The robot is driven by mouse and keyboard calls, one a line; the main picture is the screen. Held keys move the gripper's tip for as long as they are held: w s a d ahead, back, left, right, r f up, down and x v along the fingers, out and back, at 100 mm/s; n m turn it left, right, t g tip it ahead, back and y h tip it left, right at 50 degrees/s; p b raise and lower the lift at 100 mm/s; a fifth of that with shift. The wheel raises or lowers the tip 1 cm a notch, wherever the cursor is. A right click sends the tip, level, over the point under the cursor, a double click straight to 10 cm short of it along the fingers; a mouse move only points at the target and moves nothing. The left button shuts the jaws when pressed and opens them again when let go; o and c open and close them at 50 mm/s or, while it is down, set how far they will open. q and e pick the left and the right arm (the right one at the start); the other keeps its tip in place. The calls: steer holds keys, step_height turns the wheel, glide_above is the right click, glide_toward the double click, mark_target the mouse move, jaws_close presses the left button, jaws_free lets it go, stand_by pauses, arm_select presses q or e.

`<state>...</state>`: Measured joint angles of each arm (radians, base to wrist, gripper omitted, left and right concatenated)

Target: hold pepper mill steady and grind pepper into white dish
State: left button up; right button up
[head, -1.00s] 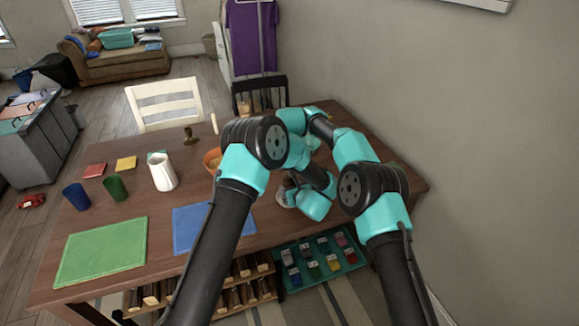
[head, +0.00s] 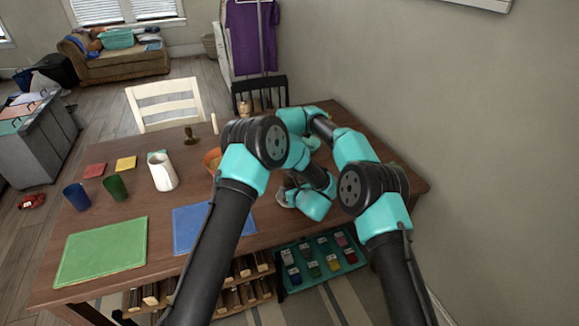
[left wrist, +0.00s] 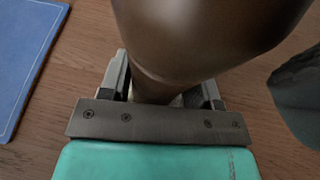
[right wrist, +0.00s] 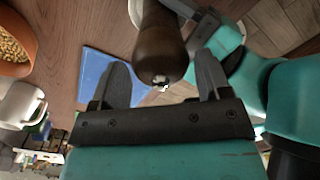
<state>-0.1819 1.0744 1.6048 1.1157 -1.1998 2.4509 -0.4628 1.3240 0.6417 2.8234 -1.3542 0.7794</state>
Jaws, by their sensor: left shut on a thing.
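The brown pepper mill (left wrist: 210,35) is held between the fingers of my left gripper (left wrist: 160,92), which is shut on it. In the right wrist view the mill (right wrist: 160,45) shows its rounded end with a small metal tip. My right gripper (right wrist: 163,78) is open, with its fingers spread to either side of that end and a gap visible on both sides. The white dish (head: 282,198) shows only in part in the head view beside my left gripper (head: 289,187). My arms hide most of the mill there, and the dish's contents cannot be seen.
An orange bowl (right wrist: 14,45) and a white pitcher (head: 162,172) stand to the left of my arms. A blue placemat (head: 190,230) and a green placemat (head: 100,250) lie toward the front. Blue (head: 76,196) and green (head: 115,188) cups stand at the left. The wall is close on the right.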

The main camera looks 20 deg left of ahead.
steer(key=shift+o, duration=1)
step_height(320, 180, up, 12)
stand_by(0.4)
steer(key=n, duration=1.2)
steer(key=shift+d+f, duration=0.15)
steer(key=shift+f, duration=0.1)
step_height(320, 180, down, 12)
steer(key=shift+s+f, duration=0.1)
stand_by(0.5)
